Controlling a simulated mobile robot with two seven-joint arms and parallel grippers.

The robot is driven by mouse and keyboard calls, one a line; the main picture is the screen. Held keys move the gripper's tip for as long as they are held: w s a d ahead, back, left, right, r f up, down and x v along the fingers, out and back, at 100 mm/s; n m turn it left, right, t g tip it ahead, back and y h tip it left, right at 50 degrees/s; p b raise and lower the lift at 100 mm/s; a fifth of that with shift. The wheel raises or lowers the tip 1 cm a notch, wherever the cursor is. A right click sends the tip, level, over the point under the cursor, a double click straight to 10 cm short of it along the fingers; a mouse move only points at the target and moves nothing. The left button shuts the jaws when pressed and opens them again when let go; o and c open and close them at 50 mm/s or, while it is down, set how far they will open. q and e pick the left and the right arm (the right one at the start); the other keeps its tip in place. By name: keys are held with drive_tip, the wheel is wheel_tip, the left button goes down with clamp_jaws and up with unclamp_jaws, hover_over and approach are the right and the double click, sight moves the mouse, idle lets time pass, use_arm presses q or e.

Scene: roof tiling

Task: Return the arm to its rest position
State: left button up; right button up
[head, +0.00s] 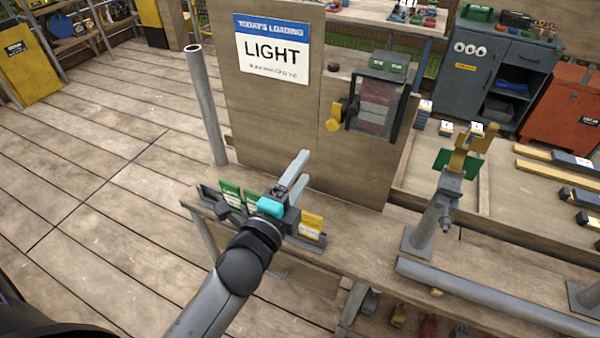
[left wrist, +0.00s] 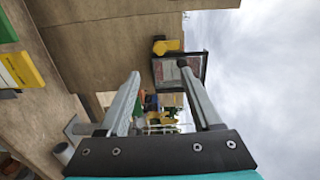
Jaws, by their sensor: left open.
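My left arm comes up from the bottom of the head view, and its gripper (head: 298,172) is open and empty, fingers pointing up and away. It is above a narrow wooden ledge, over a dark rack (head: 208,193) that holds green cards (head: 231,195) and a yellow card (head: 311,222). In the left wrist view the two fingers (left wrist: 162,85) stand apart with nothing between them. A yellow card (left wrist: 20,70) shows at the left edge there. My right gripper is not in view.
A board with a LIGHT sign (head: 273,52) stands behind the gripper. A box with a yellow knob (head: 333,124) is mounted on it. A grey post (head: 205,105) stands left, and a clamp stand (head: 440,215) and pipe (head: 490,295) are right. The plank floor at left is clear.

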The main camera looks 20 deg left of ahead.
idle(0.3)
use_arm(q)
drive_tip(key=s+f+n+g+b, duration=0.2)
drive_tip(key=s+f+n+g, duration=0.15)
drive_tip(key=f, duration=0.95)
drive_tip(key=s+f+n+g+b, duration=0.2)
drive_tip(key=s+f+g+b, duration=0.15)
drive_tip(key=f, duration=1.05)
drive_tip(key=s+f+n+g+b, duration=0.1)
drive_tip(key=s+f+n+g, duration=0.3)
drive_tip(key=f, duration=0.9)
drive_tip(key=s+f+n+g+b, duration=0.2)
drive_tip(key=s+f+n+g, duration=0.1)
drive_tip(key=s+f, duration=0.7)
drive_tip(key=s+a+f+n+g+b, duration=0.1)
drive_tip(key=s+f+n+g+b, duration=0.2)
drive_tip(key=s+f, duration=0.7)
drive_tip(key=s, duration=0.7)
drive_tip(key=shift+s+a+y, duration=0.3)
drive_tip(key=shift+s, duration=0.05)
drive_tip(key=shift+f, duration=0.1)
drive_tip(key=shift+c, duration=0.3)
